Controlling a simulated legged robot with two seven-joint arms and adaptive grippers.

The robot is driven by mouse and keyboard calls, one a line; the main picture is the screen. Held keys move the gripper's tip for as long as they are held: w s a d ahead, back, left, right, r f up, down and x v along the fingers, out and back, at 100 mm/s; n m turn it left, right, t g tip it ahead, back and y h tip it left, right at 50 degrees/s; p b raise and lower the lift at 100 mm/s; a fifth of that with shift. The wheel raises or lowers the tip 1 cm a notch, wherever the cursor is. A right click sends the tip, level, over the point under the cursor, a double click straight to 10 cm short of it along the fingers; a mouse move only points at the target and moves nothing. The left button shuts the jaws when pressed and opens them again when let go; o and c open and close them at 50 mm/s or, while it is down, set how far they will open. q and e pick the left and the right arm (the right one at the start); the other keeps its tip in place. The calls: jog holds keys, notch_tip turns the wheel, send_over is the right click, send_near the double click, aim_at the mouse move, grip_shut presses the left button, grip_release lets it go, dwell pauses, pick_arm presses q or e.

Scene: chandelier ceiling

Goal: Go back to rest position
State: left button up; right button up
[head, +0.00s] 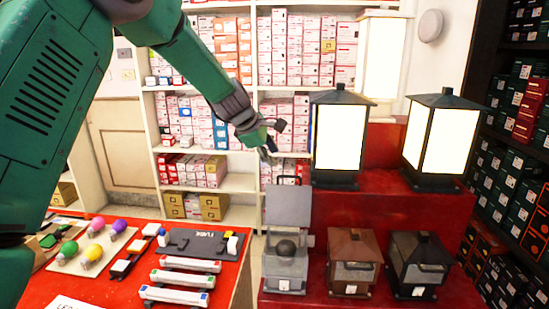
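My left arm comes in from the upper left, green with a dark wrist, and reaches across the picture to the centre. My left gripper (272,141) is at its end, in the air in front of the shelves and left of the lit lanterns. Its fingers look spread apart, with nothing seen between them. My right arm and gripper do not show.
A red table (215,297) at lower left holds coloured bulbs (92,252) and lamp bars (175,295). A red stepped stand (385,205) at right carries lit lanterns (340,135) above smaller unlit lanterns (352,262). Box-filled shelves (235,183) stand behind.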

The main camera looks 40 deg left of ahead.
pick_arm(q)
jog(key=shift+a, duration=0.1)
jog(key=shift+f, duration=0.1)
jog(key=s+d+f+m+g+y, duration=0.1)
jog(key=s+d+f+m+g, duration=0.15)
jog(key=s+f, duration=0.5)
jog(key=s+d+f+m+g, duration=0.15)
jog(key=s+f+m, duration=0.25)
jog(key=f, duration=0.7)
jog(key=s+d+f+m+g+y, duration=0.1)
jog(key=s+d+f+m, duration=0.3)
jog(key=f, duration=0.5)
jog(key=s+d+f+m+g, duration=0.1)
jog(key=s+d+f+m, duration=0.25)
jog(key=s, duration=0.65)
jog(key=s+d+f+m+g+h, duration=0.1)
jog(key=s+d+f+m, duration=0.3)
jog(key=s, duration=0.6)
jog(key=s+d+f+m+g, duration=0.1)
jog(key=s+d+f+m, duration=0.3)
jog(key=s, duration=0.6)
notch_tip(320, 180, down, 17)
jog(key=w+a+m+t+b, duration=0.1)
jog(key=w+b, duration=0.2)
jog(key=b, duration=1.6)
jog(key=shift+m, duration=0.3)
